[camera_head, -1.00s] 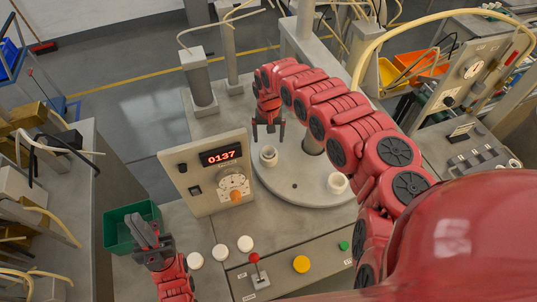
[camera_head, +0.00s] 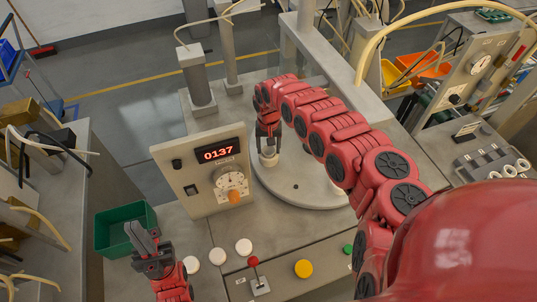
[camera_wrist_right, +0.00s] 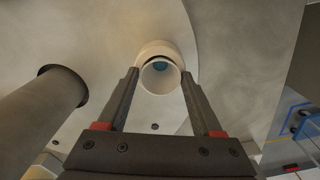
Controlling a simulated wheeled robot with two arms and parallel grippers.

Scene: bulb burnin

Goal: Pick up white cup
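The white cup (camera_head: 268,160) stands on the round grey turntable (camera_head: 310,196). In the right wrist view the cup (camera_wrist_right: 160,78) is seen from above as a pale ring with a bluish inside. My right gripper (camera_head: 268,140) points down over the cup. In the wrist view its fingers (camera_wrist_right: 159,73) are spread, with their tips on either side of the cup. Whether they touch it I cannot tell. My left gripper (camera_head: 145,238) is at the lower left, beside the green bin, with nothing visible in it; its finger gap is unclear.
A control panel (camera_head: 207,178) reading 0137 stands left of the turntable. A green bin (camera_head: 122,230) is at the left. White discs (camera_head: 218,256), a red-knobbed lever (camera_head: 253,262) and a yellow button (camera_head: 303,268) line the front. A grey post (camera_wrist_right: 42,105) rises near the right gripper.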

